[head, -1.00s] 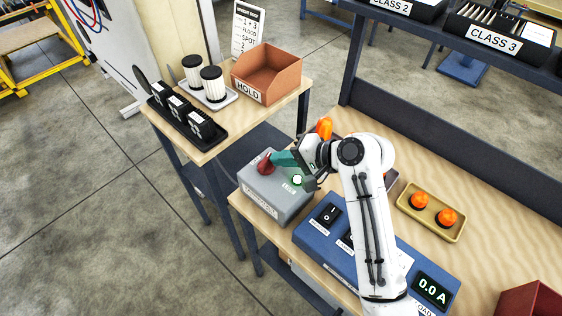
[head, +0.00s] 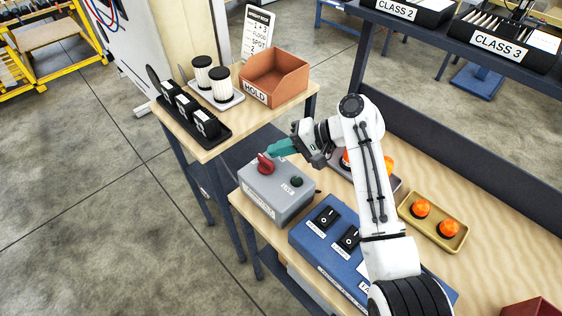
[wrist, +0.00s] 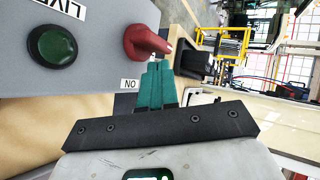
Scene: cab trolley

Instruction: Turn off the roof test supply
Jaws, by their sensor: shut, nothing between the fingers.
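The grey supply box (head: 280,197) stands at the near left corner of the bench. On its top are a red rotary knob (head: 265,164) and a dark green lamp (head: 296,181). In the wrist view the red knob (wrist: 143,42) has its pale-tipped end pointing right, away from the "ON" label (wrist: 130,83). The lamp (wrist: 52,46), beside an upside-down "LIVE" label, looks unlit. My gripper (head: 270,151) has its teal fingers shut together, with nothing held. The fingertips (wrist: 158,64) are right beside the knob; I cannot tell if they touch it.
A blue switch panel (head: 311,240) is to the right of the box, partly behind my arm. A tan tray (head: 440,236) holds orange lamps. A side table with an orange HOLD bin (head: 257,94) and a black rack (head: 178,122) stands behind left.

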